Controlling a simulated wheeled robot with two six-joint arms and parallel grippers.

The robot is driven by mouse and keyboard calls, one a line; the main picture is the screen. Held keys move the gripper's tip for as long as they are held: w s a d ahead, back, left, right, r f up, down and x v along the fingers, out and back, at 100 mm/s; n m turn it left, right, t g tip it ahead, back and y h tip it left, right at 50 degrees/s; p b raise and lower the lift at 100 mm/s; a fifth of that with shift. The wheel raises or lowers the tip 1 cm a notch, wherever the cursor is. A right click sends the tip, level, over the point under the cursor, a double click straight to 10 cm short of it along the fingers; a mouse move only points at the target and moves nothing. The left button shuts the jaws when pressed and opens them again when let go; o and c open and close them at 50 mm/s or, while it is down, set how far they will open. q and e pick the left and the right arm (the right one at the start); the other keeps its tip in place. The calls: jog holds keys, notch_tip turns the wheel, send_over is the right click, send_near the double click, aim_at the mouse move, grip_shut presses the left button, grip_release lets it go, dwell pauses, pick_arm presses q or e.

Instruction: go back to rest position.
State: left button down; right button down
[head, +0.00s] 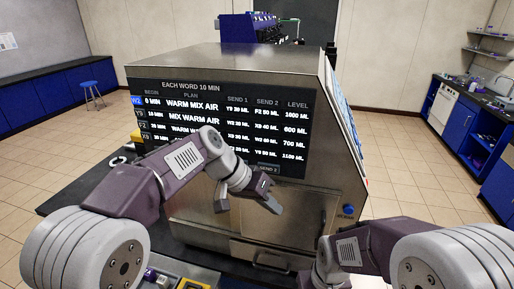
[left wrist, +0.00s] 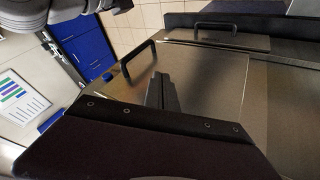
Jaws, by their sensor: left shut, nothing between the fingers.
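My left gripper (head: 268,203) is shut and empty in front of the steel cabinet's face, just below the lit plan screen (head: 215,122). In the left wrist view the shut fingers (left wrist: 162,92) show against a steel door (left wrist: 205,80) with a dark handle; I cannot tell whether they touch it. My left arm covers part of the screen's lower rows. My right arm comes in from the right, and its gripper is not clearly visible at the bottom of the head view.
The big steel cabinet (head: 230,62) fills the middle, on a dark bench top (head: 85,187). A blue knob (head: 348,209) sits at its lower right. A blue stool (head: 90,88) and blue cabinets (head: 470,135) stand farther off. The tiled floor (head: 400,130) at right is clear.

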pick_arm(q)
jog(key=s+a+f+n+y, duration=0.2)
jog(key=s+a+f, duration=0.2)
jog(key=a+f, duration=0.3)
jog(key=s+a+f+n+y+b, duration=0.1)
jog(key=s+a+f+n+y, duration=0.1)
jog(key=s+a+f, duration=0.3)
jog(key=s+a+f+n+y+b, duration=0.1)
jog(key=s+a+f+n+y, duration=0.2)
jog(key=a+f, duration=0.7)
jog(key=s+a, duration=0.2)
jog(key=a, duration=0.1)
jog(key=shift+s+a+f+n, duration=0.15)
jog(key=shift+a+f+n, duration=0.15)
jog(key=shift+a+f, duration=0.1)
jog(key=shift+s, duration=0.1)
